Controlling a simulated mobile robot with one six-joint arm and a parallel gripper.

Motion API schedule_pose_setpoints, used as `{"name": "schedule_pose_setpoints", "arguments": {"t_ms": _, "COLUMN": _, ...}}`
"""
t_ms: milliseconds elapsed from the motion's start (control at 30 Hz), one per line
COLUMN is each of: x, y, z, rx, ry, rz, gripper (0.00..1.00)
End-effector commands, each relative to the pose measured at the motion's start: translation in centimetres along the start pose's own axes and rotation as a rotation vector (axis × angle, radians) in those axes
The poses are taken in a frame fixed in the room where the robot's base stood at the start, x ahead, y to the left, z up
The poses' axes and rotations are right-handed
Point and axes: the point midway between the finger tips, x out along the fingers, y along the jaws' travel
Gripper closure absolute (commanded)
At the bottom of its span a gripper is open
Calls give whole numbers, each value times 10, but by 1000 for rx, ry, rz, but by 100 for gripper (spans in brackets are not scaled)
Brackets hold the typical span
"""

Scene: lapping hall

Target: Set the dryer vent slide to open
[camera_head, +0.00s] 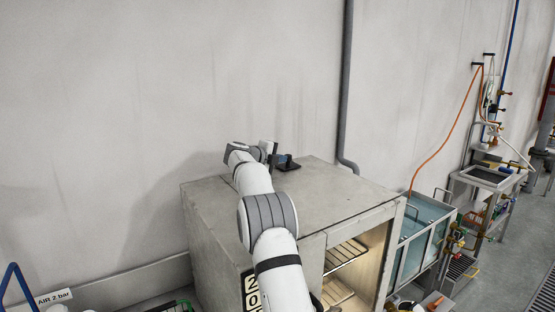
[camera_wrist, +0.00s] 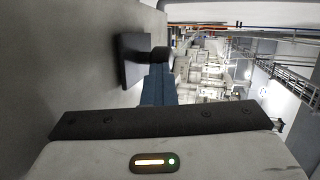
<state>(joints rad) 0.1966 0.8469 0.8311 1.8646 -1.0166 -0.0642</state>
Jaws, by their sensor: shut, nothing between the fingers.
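The dryer (camera_head: 330,190) is a grey, worn metal cabinet, with its front opening showing lit wire racks inside. On its top lies a small dark vent slide (camera_head: 291,166), close to the wall side. In the wrist view the vent slide shows as a dark square plate (camera_wrist: 133,62) with a short black knob (camera_wrist: 160,54) standing out from it. My gripper (camera_wrist: 158,82) is shut and empty, its blue-grey fingers with their tips at the knob. I cannot tell whether they touch it. The slide's track and any position marks cannot be made out.
A grey pipe (camera_head: 346,90) runs down the wall behind the dryer. A glass-sided tank (camera_head: 420,240) stands close to the dryer's right. A metal sink stand (camera_head: 490,178) with an orange hose is farther right. The dryer's top is otherwise clear.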

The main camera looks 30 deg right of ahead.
Motion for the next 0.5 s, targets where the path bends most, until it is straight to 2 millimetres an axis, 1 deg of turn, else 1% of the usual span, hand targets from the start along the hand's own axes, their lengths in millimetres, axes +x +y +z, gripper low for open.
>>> {"name": "schedule_pose_setpoints", "arguments": {"t_ms": 67, "x": -2, "y": -2, "z": -1, "rx": 1, "ry": -1, "rz": -5, "gripper": 100}}
{"name": "schedule_pose_setpoints", "arguments": {"t_ms": 133, "x": -8, "y": 0, "z": 0, "rx": 2, "ry": -2, "rz": -5, "gripper": 100}}
{"name": "schedule_pose_setpoints", "arguments": {"t_ms": 233, "x": -23, "y": 6, "z": 1, "rx": 0, "ry": -1, "rz": -5, "gripper": 100}}
{"name": "schedule_pose_setpoints", "arguments": {"t_ms": 333, "x": -44, "y": 12, "z": 2, "rx": 1, "ry": 0, "rz": -5, "gripper": 100}}
{"name": "schedule_pose_setpoints", "arguments": {"t_ms": 500, "x": -87, "y": 13, "z": 4, "rx": 3, "ry": -3, "rz": -6, "gripper": 100}}
